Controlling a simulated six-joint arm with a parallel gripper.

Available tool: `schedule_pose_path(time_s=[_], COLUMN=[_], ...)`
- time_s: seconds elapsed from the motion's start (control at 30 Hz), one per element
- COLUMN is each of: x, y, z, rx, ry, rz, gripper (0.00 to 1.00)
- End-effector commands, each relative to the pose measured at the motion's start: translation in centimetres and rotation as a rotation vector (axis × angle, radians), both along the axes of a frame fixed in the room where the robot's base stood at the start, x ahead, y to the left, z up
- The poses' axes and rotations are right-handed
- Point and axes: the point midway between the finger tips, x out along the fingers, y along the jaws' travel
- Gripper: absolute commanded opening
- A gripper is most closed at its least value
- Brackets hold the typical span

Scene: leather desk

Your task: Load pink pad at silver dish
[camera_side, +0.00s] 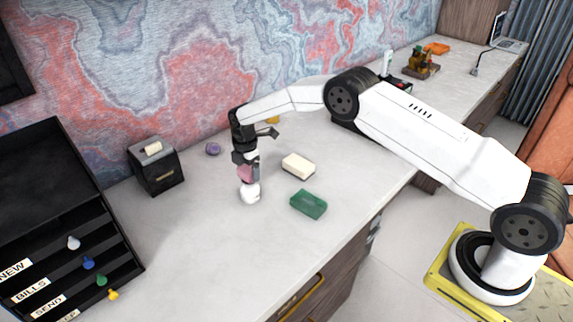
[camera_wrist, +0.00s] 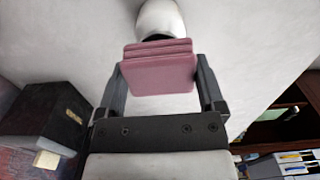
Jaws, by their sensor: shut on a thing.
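My gripper (camera_side: 245,168) is shut on the pink pad (camera_side: 244,175) and points down over the desk. In the wrist view the pink pad (camera_wrist: 162,72) looks like a stack of thin square layers, held by its sides between the two dark fingers. A pale, shiny rounded object (camera_side: 250,192) stands on the desk directly under the pad; it also shows just beyond the pad in the wrist view (camera_wrist: 161,18). It may be the silver dish, but its shape is partly hidden. I cannot tell whether the pad touches it.
A green block (camera_side: 308,204) and a cream block (camera_side: 298,166) lie right of my gripper. A black box (camera_side: 156,168) with a cream piece on top and a small purple object (camera_side: 213,149) are behind left. A black letter rack (camera_side: 70,235) stands at left. The front middle desk is clear.

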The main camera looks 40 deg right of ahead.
Motion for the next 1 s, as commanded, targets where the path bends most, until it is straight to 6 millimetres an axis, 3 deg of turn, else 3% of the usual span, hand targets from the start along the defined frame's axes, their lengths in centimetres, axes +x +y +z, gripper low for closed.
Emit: schedule_pose_path(time_s=[1.0], x=[0.01], y=[0.00], z=[-0.89], rx=[0.000], ry=[0.000], rz=[0.000], gripper=[0.40])
